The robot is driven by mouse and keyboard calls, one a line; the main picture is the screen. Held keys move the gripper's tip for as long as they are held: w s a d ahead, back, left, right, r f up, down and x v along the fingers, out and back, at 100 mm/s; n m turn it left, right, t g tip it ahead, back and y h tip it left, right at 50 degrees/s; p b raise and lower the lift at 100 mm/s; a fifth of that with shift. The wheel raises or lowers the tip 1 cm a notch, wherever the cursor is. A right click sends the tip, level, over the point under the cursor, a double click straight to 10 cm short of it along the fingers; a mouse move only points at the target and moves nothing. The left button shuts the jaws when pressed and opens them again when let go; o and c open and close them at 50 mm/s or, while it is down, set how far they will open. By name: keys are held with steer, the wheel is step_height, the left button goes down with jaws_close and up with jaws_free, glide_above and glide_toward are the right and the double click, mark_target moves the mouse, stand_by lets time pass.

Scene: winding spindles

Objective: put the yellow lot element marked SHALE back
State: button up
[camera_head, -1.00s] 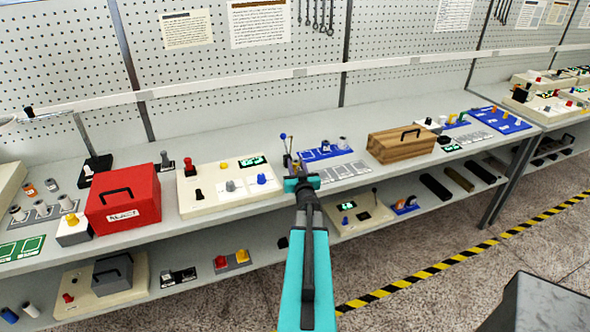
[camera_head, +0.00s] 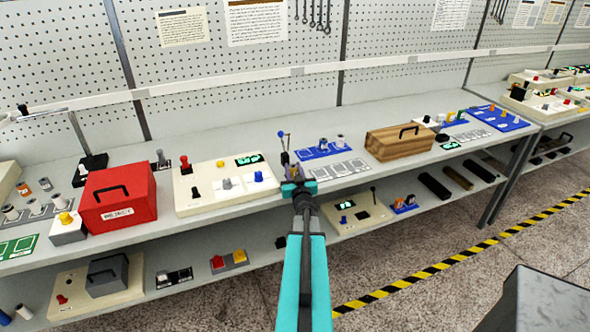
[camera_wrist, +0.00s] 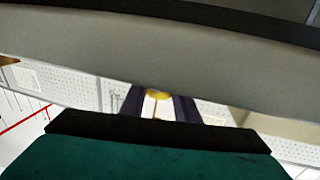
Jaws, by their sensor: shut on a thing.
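My gripper (camera_head: 290,170) is in front of the middle of the bench, close to the blue tray (camera_head: 312,154). In the wrist view its two dark fingers are shut on a small yellow element (camera_wrist: 158,94) with a pale stem below it. No SHALE marking is legible on the element. In the head view the held element is too small to make out. The blue tray holds a few small grey and blue pieces. A grey plate (camera_head: 345,168) with outlined squares lies in front of it.
A cream control panel (camera_head: 208,205) and a red box (camera_head: 118,180) with a black handle stand to the left. A wooden box (camera_head: 400,140) stands to the right. The lower shelf holds a cream unit (camera_head: 365,218) right of my arm. Striped tape (camera_head: 440,264) crosses the floor.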

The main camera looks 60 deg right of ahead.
mark_target(294, 172)
steer(key=o, duration=1.1)
steer(key=shift+o, duration=0.2)
steer(key=shift+b+v, duration=1.25)
steer(key=shift+v, duration=1.5)
steer(key=shift+b+v, duration=0.3)
steer(key=shift+v, duration=1.15)
steer(key=shift+s+a+r+p, duration=0.1)
steer(key=shift+s+a+p, duration=0.1)
steer(key=shift+p, duration=0.4)
steer(key=p+v, duration=0.4)
steer(key=p, duration=0.3)
steer(key=shift+s+a, duration=0.2)
steer(key=shift+a, duration=0.05)
steer(key=shift+f, duration=0.2)
